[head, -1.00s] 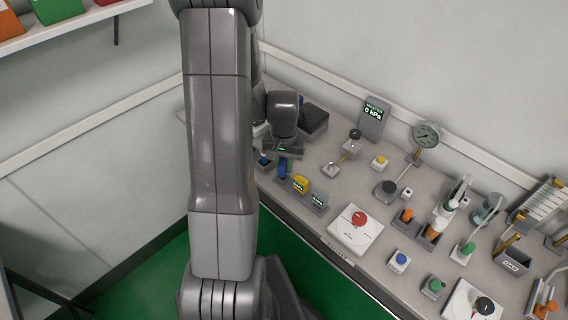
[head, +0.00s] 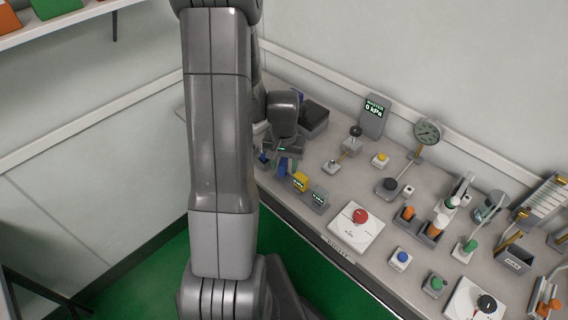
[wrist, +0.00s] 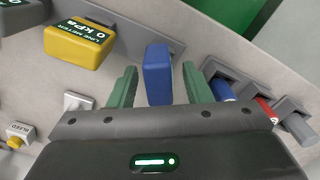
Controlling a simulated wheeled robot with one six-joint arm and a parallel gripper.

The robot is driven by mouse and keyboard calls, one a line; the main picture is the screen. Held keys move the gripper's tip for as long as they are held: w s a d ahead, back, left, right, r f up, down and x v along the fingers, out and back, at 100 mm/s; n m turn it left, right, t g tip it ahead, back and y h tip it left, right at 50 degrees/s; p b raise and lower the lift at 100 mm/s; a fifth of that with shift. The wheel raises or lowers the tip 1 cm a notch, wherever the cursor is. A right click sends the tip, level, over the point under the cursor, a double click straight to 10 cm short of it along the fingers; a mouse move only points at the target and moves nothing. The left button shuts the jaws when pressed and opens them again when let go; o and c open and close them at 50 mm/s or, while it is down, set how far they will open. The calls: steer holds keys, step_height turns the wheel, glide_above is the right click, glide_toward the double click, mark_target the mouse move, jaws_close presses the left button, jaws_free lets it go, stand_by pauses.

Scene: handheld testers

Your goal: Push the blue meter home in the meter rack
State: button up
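The blue meter (wrist: 157,74) stands between my gripper's two green fingers in the wrist view, with a gap visible on each side. My gripper (wrist: 158,86) is open around it and does not visibly grip it. The grey meter rack (wrist: 128,38) runs behind the blue meter, with a yellow meter (wrist: 78,44) beside it. How deep the blue meter sits in the rack is hard to tell. In the head view the blue meter (head: 283,166) is small and partly hidden by my gripper, at the left end of the row beside the yellow meter (head: 300,181).
A grey meter (head: 319,197) stands to the right of the yellow one. Grey holders with a blue (wrist: 222,90) and a red piece (wrist: 266,108) lie close right of my fingers in the wrist view. A black box (head: 313,118) stands behind my gripper.

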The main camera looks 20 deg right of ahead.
step_height(320, 180, up, 14)
stand_by(0.6)
steer(key=shift+f, duration=0.1)
steer(key=shift+p, duration=0.55)
steer(key=c, duration=0.7)
steer(key=shift+m+p, duration=0.4)
steer(key=shift+p, duration=0.1)
jaws_close()
steer(key=m+p, duration=0.1)
steer(key=p, duration=0.1)
steer(key=f+m+p, duration=0.1)
steer(key=m+p, duration=0.1)
steer(key=p, duration=0.1)
steer(key=m+p, duration=0.2)
steer(key=shift+s+a+f+p, duration=0.3)
steer(key=shift+s+a+p, duration=0.05)
steer(key=shift+s+p, duration=0.05)
steer(key=shift+f+b, duration=2.1)
steer(key=shift+f, duration=1.1)
